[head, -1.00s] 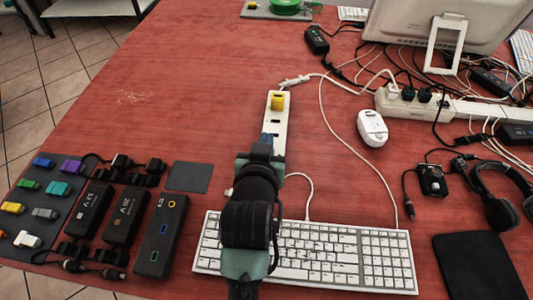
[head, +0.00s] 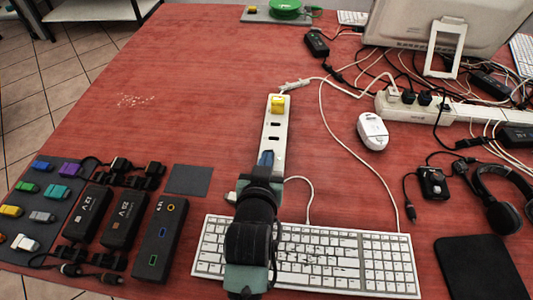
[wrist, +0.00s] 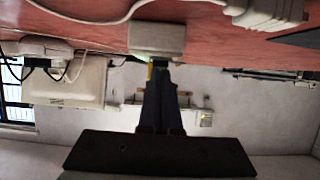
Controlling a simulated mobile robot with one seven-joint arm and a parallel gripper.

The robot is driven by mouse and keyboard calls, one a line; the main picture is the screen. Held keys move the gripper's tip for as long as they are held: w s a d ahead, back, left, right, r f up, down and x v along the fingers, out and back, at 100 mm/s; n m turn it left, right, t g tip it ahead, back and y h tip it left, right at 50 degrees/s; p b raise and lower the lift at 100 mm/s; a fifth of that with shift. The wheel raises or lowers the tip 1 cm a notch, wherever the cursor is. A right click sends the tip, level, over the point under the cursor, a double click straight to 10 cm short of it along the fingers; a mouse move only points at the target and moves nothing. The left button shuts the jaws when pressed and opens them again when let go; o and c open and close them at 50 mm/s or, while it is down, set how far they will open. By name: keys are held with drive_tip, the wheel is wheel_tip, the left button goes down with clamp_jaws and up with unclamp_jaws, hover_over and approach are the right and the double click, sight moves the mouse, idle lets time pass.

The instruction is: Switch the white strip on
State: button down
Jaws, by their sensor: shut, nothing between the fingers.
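A white power strip (head: 273,135) lies lengthwise on the red table in the middle of the head view. A yellow plug (head: 278,104) sits at its far end, with bare dark sockets nearer me. My gripper (head: 266,157) is over its near part. The fingers are shut and empty, and whether they touch the strip I cannot tell. My arm hides the strip's near end, and I cannot make out a switch. In the wrist view, which is upside down, the shut fingertips (wrist: 159,68) are beside a white block (wrist: 157,38), apparently the strip's end.
A second white strip (head: 455,110) with black plugs lies at the right among cables. A white keyboard (head: 330,255) lies under my arm. A white mouse (head: 373,130), a monitor (head: 450,22) and headphones (head: 497,195) are to the right. Bare table lies left of the strip.

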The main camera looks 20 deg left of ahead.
drive_tip(key=shift+f, duration=0.15)
drive_tip(key=shift+r+p, duration=0.7)
drive_tip(key=shift+p, duration=0.25)
